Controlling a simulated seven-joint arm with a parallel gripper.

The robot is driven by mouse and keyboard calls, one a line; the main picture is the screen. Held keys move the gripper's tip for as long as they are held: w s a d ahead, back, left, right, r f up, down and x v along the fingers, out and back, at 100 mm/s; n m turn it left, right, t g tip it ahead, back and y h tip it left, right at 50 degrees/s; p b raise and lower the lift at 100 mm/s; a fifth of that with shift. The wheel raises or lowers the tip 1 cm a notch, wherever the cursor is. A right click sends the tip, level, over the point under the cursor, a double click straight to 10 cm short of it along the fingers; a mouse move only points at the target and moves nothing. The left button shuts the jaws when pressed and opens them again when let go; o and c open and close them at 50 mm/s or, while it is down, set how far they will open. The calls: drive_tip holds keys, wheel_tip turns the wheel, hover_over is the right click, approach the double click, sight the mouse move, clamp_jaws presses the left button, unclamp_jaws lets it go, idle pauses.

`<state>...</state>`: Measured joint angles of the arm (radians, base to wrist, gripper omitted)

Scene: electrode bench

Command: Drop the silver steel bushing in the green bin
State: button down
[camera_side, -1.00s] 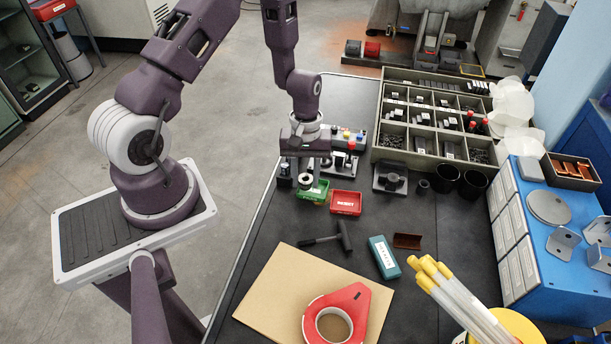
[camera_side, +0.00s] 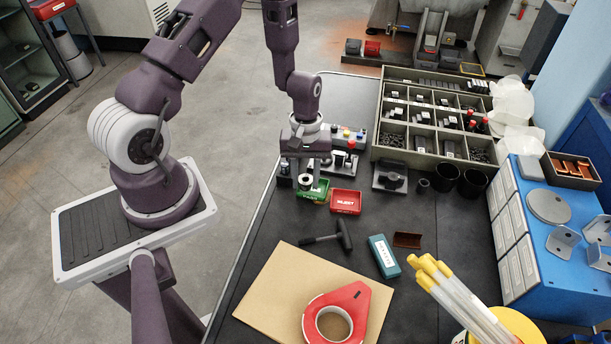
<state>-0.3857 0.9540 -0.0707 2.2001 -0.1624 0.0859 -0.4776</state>
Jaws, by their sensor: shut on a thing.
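The green bin (camera_side: 318,192) sits on the dark bench, just left of a red bin. My gripper (camera_side: 305,178) points down at the bin's left side. It is shut on the silver steel bushing (camera_side: 305,183), a small pale ring with a dark hole, which shows low between the fingers. The bushing appears over the left part of the green bin. Whether it touches the bin floor cannot be told from this angle. The gripper hides part of the bin's back edge.
The red bin (camera_side: 346,201) stands close on the right. Small fixtures stand just behind the gripper, and a dark block (camera_side: 390,177) is farther right. A hammer (camera_side: 332,236), a teal box (camera_side: 384,256) and a red tape dispenser (camera_side: 348,300) lie nearer. A compartment tray (camera_side: 378,150) stands at the back.

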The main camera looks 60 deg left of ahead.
drive_tip(key=shift+f, duration=0.3)
drive_tip(key=c, duration=0.9)
unclamp_jaws()
drive_tip(key=r, duration=0.7)
drive_tip(key=shift+w+a, duration=0.2)
drive_tip(key=shift+a, duration=0.15)
drive_tip(key=shift+r, duration=0.1)
drive_tip(key=shift+r, duration=2.4)
